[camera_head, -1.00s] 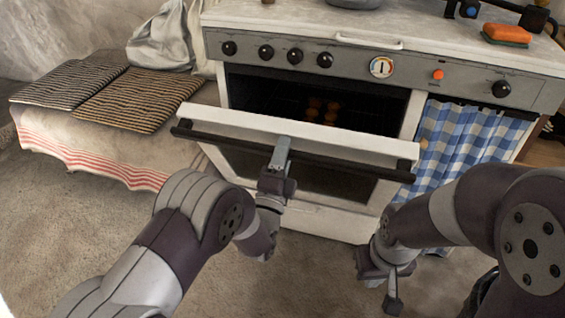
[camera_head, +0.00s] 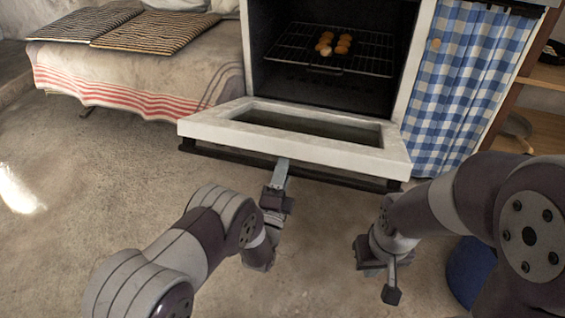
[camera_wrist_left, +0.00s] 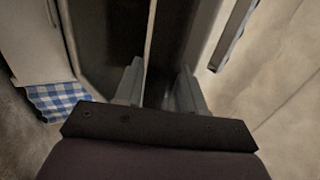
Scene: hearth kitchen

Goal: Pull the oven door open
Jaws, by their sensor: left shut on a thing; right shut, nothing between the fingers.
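The oven door (camera_head: 300,143) is swung down far from the oven front, close to level, with its inner side and window facing up. Its dark handle bar (camera_head: 335,178) runs along the door's front edge. My left gripper (camera_head: 281,172) is shut on the handle bar near its middle; the bar also shows between the fingers in the left wrist view (camera_wrist_left: 150,45). The oven cavity (camera_head: 335,75) is open to view, with a rack holding several small round golden items (camera_head: 333,44). My right gripper (camera_head: 391,290) is shut and empty, low over the floor at the right.
A blue checked curtain (camera_head: 462,80) hangs right of the oven. A cloth-covered bench (camera_head: 190,75) with striped mats (camera_head: 160,32) stands at the left. A dark blue round object (camera_head: 470,272) is partly hidden behind my right arm. Floor in front is clear.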

